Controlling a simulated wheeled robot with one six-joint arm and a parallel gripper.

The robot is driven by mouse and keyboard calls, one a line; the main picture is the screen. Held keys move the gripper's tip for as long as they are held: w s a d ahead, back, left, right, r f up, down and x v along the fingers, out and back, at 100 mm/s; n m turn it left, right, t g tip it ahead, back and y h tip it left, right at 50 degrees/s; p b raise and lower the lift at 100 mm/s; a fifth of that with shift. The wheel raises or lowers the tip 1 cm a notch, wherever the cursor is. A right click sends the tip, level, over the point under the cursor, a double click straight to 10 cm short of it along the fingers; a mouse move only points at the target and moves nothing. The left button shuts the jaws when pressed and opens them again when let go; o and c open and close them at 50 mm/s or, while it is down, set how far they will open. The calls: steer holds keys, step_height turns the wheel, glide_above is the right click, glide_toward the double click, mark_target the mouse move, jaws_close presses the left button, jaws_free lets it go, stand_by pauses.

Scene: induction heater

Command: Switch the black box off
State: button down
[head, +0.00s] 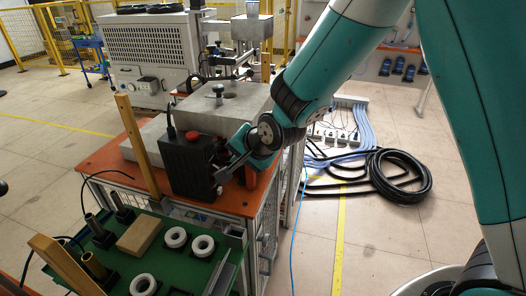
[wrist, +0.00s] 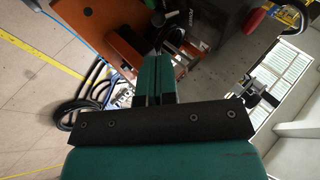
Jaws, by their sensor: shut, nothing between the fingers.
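The black box (head: 190,168) stands upright on the orange-topped cart, with a red button (head: 191,136) on its top and a cable rising from it. My gripper (head: 219,184) is shut and empty at the right side of the box, close to its lower right part. I cannot tell whether it touches. In the wrist view my gripper (wrist: 159,60) points at the box's dark side (wrist: 208,18), where a white label shows in part.
A grey metal block (head: 228,105) sits behind the box. A green tray (head: 180,262) with white rings and posts lies in front. A wooden post (head: 138,145) stands left of the box. Black hose coils (head: 400,178) lie on the floor at right.

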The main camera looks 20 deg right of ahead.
steer(key=s+d+r+b, duration=0.1)
steer(key=s+d+r, duration=0.3)
steer(key=s, duration=0.1)
steer(key=shift+s+r, duration=0.15)
steer(key=shift+s, duration=0.2)
steer(key=s+r+n+g, duration=0.3)
steer(key=s+n, duration=0.4)
steer(key=s, duration=0.4)
steer(key=s+r+n+g, duration=0.3)
steer(key=s+n, duration=0.5)
steer(key=s, duration=0.3)
steer(key=shift+a+r+g, duration=0.15)
steer(key=shift+r+g, duration=0.1)
steer(key=shift+g, duration=0.55)
